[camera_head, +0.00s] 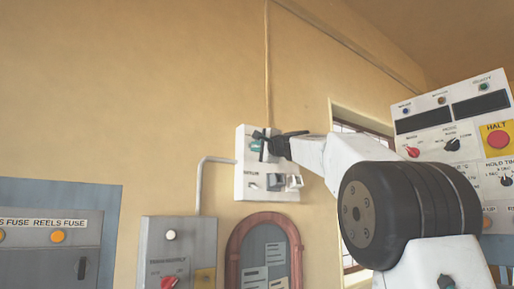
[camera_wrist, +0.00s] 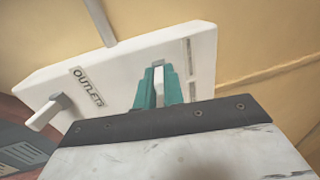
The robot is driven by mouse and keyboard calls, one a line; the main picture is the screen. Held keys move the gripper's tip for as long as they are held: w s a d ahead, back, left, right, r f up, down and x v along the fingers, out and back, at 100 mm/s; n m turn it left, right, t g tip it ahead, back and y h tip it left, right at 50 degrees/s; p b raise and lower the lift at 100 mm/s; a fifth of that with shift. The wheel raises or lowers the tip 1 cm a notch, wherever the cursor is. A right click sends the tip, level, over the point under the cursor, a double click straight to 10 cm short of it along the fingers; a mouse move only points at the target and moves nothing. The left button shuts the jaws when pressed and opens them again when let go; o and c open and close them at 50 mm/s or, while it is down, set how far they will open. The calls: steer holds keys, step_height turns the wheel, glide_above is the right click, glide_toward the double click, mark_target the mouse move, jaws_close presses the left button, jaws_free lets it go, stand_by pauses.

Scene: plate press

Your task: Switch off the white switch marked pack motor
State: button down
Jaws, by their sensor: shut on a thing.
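A white switch box (camera_head: 241,190) is fixed on the yellow wall, and it fills the upper part of the wrist view (camera_wrist: 125,60). My gripper (camera_head: 258,144) is at its upper left part in the head view. In the wrist view the teal fingers of my gripper (camera_wrist: 160,86) are shut on a pale switch lever (camera_wrist: 159,84). A narrow label (camera_wrist: 190,56) beside that lever is too slanted to read. Another pale lever (camera_wrist: 48,110) stands out from the box beside the label OUTLETS (camera_wrist: 87,87), apart from my gripper. I cannot read "pack motor" in either view.
Below the box are an arched red-framed notice board (camera_head: 236,250) and a grey box with a red knob (camera_head: 169,283). A pipe (camera_head: 200,185) runs into the switch box's side. A control panel with a HALT button (camera_head: 498,139) stands right. Bare wall lies left.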

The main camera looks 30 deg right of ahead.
steer(key=c, duration=1.5)
jaws_free()
steer(key=s+f, duration=0.1)
steer(key=s, duration=0.6)
steer(key=shift+s+f, duration=0.25)
steer(key=shift+s, duration=0.1)
steer(key=shift+d, duration=0.1)
